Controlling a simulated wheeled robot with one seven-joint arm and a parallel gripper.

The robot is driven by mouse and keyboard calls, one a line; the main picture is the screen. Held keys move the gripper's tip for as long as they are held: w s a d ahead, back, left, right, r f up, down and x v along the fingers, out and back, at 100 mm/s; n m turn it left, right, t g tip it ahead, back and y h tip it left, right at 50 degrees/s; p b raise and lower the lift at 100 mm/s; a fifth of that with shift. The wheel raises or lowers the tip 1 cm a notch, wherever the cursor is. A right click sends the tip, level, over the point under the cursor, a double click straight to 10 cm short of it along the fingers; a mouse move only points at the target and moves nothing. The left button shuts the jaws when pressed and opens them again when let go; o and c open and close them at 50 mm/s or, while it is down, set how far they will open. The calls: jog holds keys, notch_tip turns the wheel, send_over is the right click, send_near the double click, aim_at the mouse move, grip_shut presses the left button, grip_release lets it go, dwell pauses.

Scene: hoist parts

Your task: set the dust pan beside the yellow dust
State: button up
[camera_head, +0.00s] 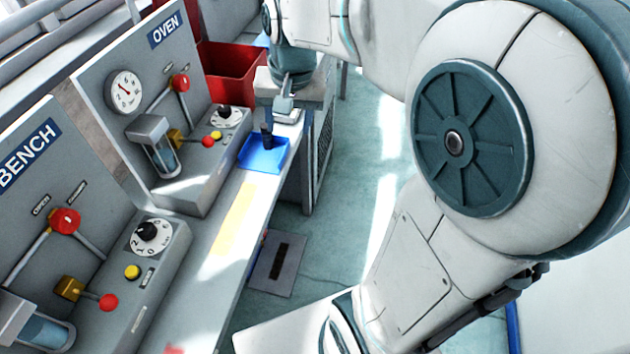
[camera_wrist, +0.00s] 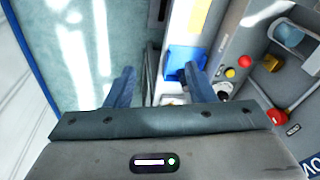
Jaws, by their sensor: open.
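The blue dust pan (camera_head: 262,155) lies on the narrow grey ledge in front of the OVEN panel, with its dark handle (camera_head: 267,137) standing up at the far side. The yellow dust (camera_head: 236,218) is a flat pale strip on the same ledge, nearer than the pan and apart from it. My gripper (camera_head: 285,104) is just beyond the pan. In the wrist view my gripper (camera_wrist: 160,82) is open, with nothing seen held. There the pan (camera_wrist: 183,55) shows past the right finger, and the yellow dust (camera_wrist: 200,14) lies farther up.
The OVEN panel (camera_head: 128,70) and BENCH panel (camera_head: 28,205), with levers and knobs, line the ledge's left side. A red bin (camera_head: 230,72) stands at the back. A grey plate with a dark slot (camera_head: 277,263) lies on the floor. Open floor is to the right.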

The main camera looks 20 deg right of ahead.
jog(key=s+f+n, duration=0.2)
jog(key=s, duration=0.4)
jog(key=s+f+n+t, duration=0.1)
jog(key=s+n, duration=0.1)
jog(key=s, duration=0.5)
jog(key=shift+f+n, duration=0.3)
jog(key=shift+f, duration=0.05)
jog(key=c, duration=0.3)
